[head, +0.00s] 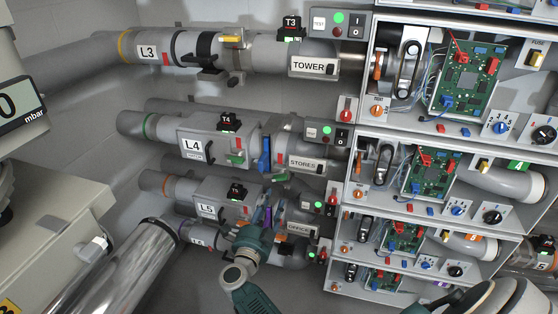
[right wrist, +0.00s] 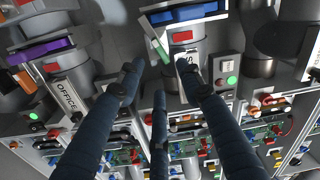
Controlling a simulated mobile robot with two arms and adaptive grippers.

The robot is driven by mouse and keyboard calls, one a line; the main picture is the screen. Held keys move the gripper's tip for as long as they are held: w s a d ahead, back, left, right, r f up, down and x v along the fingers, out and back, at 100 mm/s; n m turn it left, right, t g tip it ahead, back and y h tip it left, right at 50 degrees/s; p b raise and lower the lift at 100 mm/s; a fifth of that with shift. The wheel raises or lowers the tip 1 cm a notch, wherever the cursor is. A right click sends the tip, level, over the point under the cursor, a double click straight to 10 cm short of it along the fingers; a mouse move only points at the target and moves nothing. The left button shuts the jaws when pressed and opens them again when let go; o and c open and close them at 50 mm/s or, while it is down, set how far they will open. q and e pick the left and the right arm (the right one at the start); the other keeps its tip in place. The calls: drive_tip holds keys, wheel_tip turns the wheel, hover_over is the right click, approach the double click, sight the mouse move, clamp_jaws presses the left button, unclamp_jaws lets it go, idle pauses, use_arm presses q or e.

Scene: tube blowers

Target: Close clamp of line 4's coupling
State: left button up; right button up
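Line 4's pipe carries the L4 label (head: 193,144) and, farther right, the STORES label (head: 305,164). Between them is the coupling with a blue clamp part (head: 265,153) standing upright; a green piece (head: 237,158) is left of it. In the right wrist view the blue band (right wrist: 185,12) is at the top, with a tilted green-and-white piece (right wrist: 160,50) beside it. I cannot tell how far the clamp is open. My right gripper (head: 262,218) is below line 4, near line 5. Its dark fingers (right wrist: 160,85) are spread and empty. My left gripper is not in view.
Line 5's purple clamp (right wrist: 40,52) and OFFICE label (right wrist: 67,97) lie close to the right gripper. Line 3 (head: 152,52) runs above. Open-fronted boxes with circuit boards (head: 466,72) stand at right. A shiny cylinder (head: 125,265) is at lower left.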

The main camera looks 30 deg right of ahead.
sight(275, 177)
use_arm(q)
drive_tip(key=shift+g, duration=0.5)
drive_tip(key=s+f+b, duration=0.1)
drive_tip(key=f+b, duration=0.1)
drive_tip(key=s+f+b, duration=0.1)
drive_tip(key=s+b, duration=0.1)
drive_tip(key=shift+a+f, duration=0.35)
use_arm(e)
drive_tip(key=x, duration=1)
drive_tip(key=shift+d+n, duration=0.3)
drive_tip(key=shift+w, duration=0.1)
drive_tip(key=shift+f, duration=0.1)
clamp_jaws()
